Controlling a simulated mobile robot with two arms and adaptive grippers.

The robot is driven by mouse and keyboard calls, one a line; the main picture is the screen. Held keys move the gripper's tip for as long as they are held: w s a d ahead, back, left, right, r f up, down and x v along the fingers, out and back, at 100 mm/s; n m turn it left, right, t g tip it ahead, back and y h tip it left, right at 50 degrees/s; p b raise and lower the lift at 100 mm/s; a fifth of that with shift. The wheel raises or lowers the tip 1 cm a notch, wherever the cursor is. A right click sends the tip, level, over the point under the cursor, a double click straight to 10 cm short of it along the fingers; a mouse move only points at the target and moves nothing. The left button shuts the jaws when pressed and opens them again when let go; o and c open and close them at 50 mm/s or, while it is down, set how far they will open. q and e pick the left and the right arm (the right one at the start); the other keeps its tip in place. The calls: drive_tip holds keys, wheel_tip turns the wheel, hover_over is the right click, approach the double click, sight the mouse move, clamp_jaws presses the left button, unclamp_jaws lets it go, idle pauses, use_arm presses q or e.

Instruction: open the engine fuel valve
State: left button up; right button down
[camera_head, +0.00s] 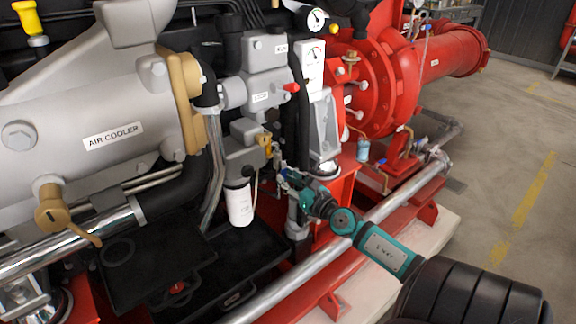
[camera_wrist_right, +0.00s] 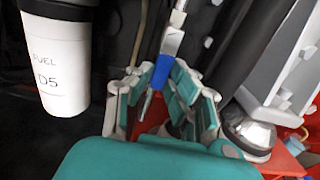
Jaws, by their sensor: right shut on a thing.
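The fuel valve shows in the wrist view as a metal fitting with a blue handle (camera_wrist_right: 162,72), its thin lever pointing down between my fingers. My right gripper (camera_wrist_right: 157,88) is teal and grey, and its fingers are shut on the blue handle from both sides. In the head view my right gripper (camera_head: 284,180) reaches in from the lower right to the pipework beside the white fuel filter (camera_head: 239,204). That filter, marked "FUEL D5", also shows in the wrist view (camera_wrist_right: 57,72). The valve is mostly hidden by the gripper in the head view. My left gripper is not in view.
The grey air cooler (camera_head: 90,115) fills the left. A red pump housing (camera_head: 385,85) stands behind on the right. A silver rail pipe (camera_head: 320,260) runs below my right arm. A vertical black pipe is close to the gripper. Open floor (camera_head: 505,190) lies at the right.

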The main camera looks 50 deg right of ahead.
drive_tip(key=c, duration=1.3)
unclamp_jaws()
drive_tip(key=shift+o, duration=0.2)
drive_tip(key=shift+s, duration=0.1)
drive_tip(key=s+a, duration=0.1)
drive_tip(key=s, duration=1)
drive_tip(key=shift+s+a, duration=0.15)
drive_tip(key=shift+s, duration=0.25)
